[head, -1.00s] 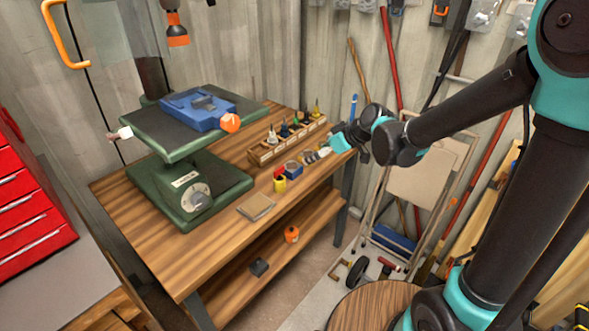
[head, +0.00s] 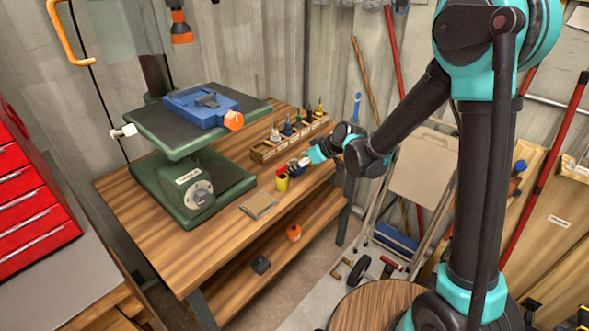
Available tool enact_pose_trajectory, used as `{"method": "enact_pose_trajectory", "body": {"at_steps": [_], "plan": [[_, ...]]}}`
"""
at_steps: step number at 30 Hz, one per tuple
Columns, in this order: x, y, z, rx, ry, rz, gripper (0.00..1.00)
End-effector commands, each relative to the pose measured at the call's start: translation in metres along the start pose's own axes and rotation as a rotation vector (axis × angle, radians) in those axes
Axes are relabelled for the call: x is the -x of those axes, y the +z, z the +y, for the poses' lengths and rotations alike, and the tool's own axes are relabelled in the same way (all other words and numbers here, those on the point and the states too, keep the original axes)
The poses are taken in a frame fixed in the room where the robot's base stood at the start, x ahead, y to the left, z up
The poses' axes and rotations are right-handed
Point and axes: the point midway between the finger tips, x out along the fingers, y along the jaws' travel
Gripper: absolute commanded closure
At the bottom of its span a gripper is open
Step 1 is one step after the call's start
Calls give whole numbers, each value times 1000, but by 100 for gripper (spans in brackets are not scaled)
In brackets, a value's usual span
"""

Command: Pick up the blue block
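The small blue block (head: 296,172) sits on the wooden workbench, just right of a yellow and red cylinder. My gripper (head: 300,164) reaches in from the right, its fingertips low over the bench at the block. The fingers partly cover the block. They are too small here to tell whether they are open or closed around it, or whether they touch it.
The workbench (head: 225,225) holds a green drill press (head: 188,187) with a blue vise (head: 203,107). A wooden rack (head: 265,153) of small tools stands behind the block. The yellow and red cylinder (head: 282,182) is close on the left.

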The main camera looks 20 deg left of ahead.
Motion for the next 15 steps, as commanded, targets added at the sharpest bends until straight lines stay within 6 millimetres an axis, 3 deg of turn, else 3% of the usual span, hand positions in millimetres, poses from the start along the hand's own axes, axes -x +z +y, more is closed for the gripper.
{"method": "enact_pose_trajectory", "body": {"at_steps": [6, 15], "plan": [[-28, -1, -2, 0, -1, 0, 24], [-35, -1, -2, 0, 0, 0, 24]]}}
